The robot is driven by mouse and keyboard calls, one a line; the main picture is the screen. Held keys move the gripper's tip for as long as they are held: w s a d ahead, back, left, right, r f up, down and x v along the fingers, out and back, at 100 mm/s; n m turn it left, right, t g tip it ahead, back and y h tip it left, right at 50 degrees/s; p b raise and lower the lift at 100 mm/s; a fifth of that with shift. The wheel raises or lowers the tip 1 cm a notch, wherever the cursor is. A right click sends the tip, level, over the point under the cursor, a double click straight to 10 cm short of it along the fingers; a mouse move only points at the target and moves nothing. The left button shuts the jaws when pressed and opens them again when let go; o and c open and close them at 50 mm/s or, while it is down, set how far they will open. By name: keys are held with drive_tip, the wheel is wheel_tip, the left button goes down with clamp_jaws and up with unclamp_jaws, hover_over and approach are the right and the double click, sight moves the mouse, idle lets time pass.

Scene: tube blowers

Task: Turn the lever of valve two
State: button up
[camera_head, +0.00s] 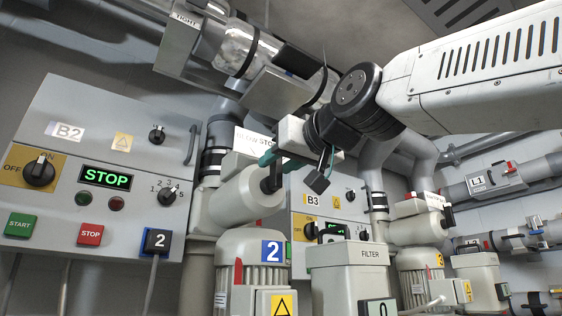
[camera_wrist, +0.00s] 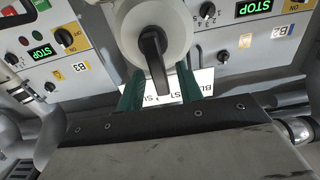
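The valve (camera_head: 248,200) is a pale grey cylinder above the motor with the blue 2 sign (camera_head: 272,251). Its black lever (camera_head: 271,181) sits on the end facing my arm. In the wrist view the lever (camera_wrist: 152,55) points down the picture from a round pale grey face (camera_wrist: 128,38). My gripper (camera_wrist: 160,74) has two green fingers standing apart, one on each side of the lever's lower end. A gap shows between the lever and each finger. In the head view my gripper (camera_head: 278,162) is at the lever, partly hiding it.
Control panel B2 (camera_head: 110,165) with knobs and buttons is at left; panel B3 (camera_head: 325,190) is behind the motor. A grey filter box (camera_head: 350,280) stands right of the motor. A clear tube (camera_head: 246,50) and pipes run above. A white label (camera_wrist: 200,80) lies behind the fingers.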

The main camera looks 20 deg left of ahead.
clamp_jaws()
drive_tip(key=shift+a, duration=0.1)
drive_tip(key=n, duration=0.3)
drive_tip(key=s+n, duration=0.1)
drive_tip(key=shift+a+f, duration=0.2)
drive_tip(key=shift+a, duration=0.2)
drive_tip(key=shift+s+a+f+n, duration=0.1)
drive_tip(key=shift+s+n, duration=0.05)
drive_tip(key=shift+n, duration=0.6)
drive_tip(key=shift+s+a+f+n, duration=0.1)
drive_tip(key=shift+f+n, duration=0.05)
drive_tip(key=shift+n, duration=0.65)
drive_tip(key=shift+s+a+f+n, duration=0.1)
drive_tip(key=shift+s+n, duration=0.05)
drive_tip(key=shift+n, duration=0.6)
unclamp_jaws()
